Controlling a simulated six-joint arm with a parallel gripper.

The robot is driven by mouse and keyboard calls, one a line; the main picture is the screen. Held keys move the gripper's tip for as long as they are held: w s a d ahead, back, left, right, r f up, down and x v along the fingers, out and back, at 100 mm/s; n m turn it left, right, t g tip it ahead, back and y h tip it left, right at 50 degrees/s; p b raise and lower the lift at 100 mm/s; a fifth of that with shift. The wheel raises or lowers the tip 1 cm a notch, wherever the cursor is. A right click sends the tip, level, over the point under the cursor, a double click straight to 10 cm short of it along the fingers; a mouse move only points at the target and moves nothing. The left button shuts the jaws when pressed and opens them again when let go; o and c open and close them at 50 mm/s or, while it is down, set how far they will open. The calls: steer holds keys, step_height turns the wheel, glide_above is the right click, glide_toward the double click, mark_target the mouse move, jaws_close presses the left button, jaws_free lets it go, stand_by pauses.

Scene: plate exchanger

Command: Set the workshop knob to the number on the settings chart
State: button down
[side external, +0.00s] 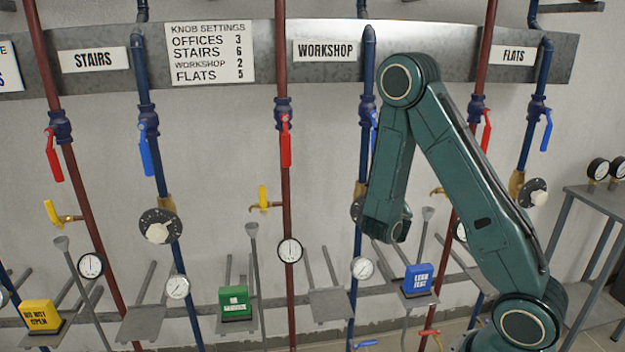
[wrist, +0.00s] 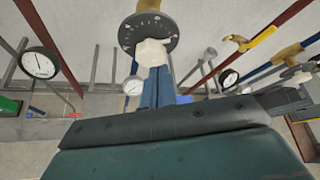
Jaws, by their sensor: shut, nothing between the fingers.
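The settings chart (side external: 209,54) hangs on the back panel and lists WORKSHOP 2. The WORKSHOP label (side external: 325,50) is on the panel above a blue pipe. The workshop knob's dial (side external: 356,208) is mostly hidden behind my gripper in the side view. In the wrist view the white knob (wrist: 152,52) shows on its dark marked dial (wrist: 150,24); its numbers are too small to read. My gripper (side external: 384,234) is shut and empty in front of the workshop pipe; the side view does not show clearly whether it touches the knob. In the wrist view my dark body fills the bottom.
The stairs knob (side external: 158,231) and flats knob (side external: 538,192) are on pipes to either side. Red and blue valve levers, brass taps and gauges (side external: 362,267) line the pipes. A blue box (side external: 418,280) stands on a bracket to the lower right, a green box (side external: 235,302) lower left.

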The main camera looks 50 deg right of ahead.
stand_by(0.3)
steer(key=a+f, duration=0.1)
steer(key=w+a+f, duration=0.1)
steer(key=a, duration=0.1)
steer(key=shift+w+f, duration=0.1)
steer(key=shift+w, duration=0.1)
steer(key=shift+w+d, duration=0.1)
steer(key=shift+d, duration=0.1)
steer(key=w+d, duration=0.4)
steer(key=shift+w+d, duration=0.35)
stand_by(0.4)
steer(key=shift+s+d+f, duration=0.15)
steer(key=shift+s, duration=0.05)
stand_by(1.0)
steer(key=shift+s+d+r, duration=0.4)
steer(key=shift+d+r, duration=0.05)
steer(key=shift+r, duration=0.15)
stand_by(0.4)
steer(key=shift+s+d+r, duration=0.2)
steer(key=shift+s+d, duration=0.35)
steer(key=shift+s, duration=0.1)
stand_by(0.7)
